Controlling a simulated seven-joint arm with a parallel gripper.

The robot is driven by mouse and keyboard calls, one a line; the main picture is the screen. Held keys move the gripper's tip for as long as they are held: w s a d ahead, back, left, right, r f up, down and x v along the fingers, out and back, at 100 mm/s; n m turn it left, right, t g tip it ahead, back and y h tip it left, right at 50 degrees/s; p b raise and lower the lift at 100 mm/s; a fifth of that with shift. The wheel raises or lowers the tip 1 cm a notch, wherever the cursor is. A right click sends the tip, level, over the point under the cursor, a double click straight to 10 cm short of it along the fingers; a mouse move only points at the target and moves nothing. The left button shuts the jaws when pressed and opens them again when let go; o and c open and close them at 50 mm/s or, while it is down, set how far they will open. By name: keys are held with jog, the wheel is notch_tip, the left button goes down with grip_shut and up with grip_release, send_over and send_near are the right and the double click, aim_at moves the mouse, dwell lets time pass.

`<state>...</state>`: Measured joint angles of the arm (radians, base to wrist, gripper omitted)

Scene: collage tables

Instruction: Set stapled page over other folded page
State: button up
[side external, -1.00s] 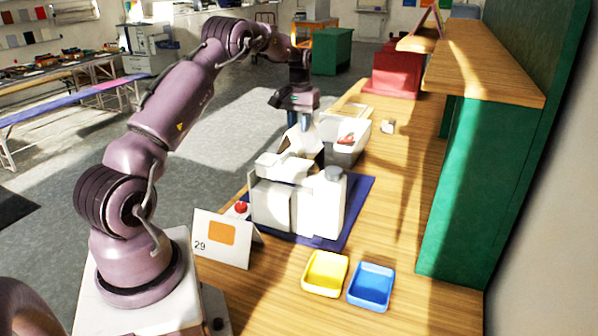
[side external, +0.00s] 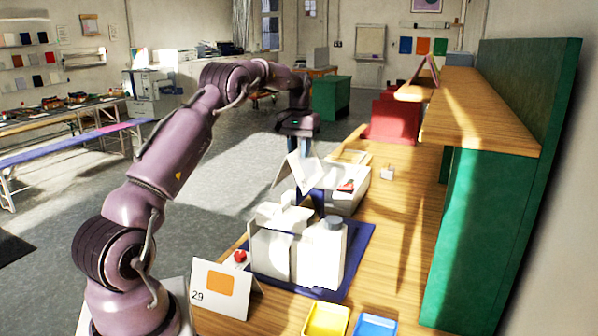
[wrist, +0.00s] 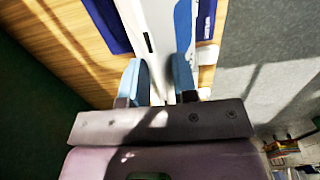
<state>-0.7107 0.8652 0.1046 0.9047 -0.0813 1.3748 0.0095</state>
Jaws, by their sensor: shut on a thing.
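My gripper (side external: 306,190) hangs past the far end of the blue mat, its fingers pointing down. It is shut on a white folded page (side external: 299,172), which is tilted and held in the air above the table's left edge. In the wrist view a white sheet (wrist: 150,45) with a small dark slot-like mark runs between the blue fingertips (wrist: 160,80). Staples cannot be made out. White folded shapes (side external: 282,215) lie on top of the white blocks on the mat; whether one is the other folded page I cannot tell.
White blocks (side external: 270,252) and a grey-capped white container (side external: 331,250) stand on the blue mat (side external: 352,262). A white bin (side external: 350,204) with a red item sits behind. A card marked 29 (side external: 212,305), yellow tray (side external: 327,320) and blue tray (side external: 375,325) are in front.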

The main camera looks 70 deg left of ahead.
notch_tip(320, 180, up, 7)
jog(key=shift+f, duration=0.15)
jog(key=s+d+r+n, duration=0.1)
jog(key=s+r+n, duration=0.1)
jog(key=s+n, duration=0.1)
jog(key=n, duration=1.6)
send_over(222, 267)
notch_tip(222, 267, down, 13)
jog(key=shift+a+f, duration=0.1)
jog(key=shift+f, duration=6.7)
jog(key=o, duration=0.8)
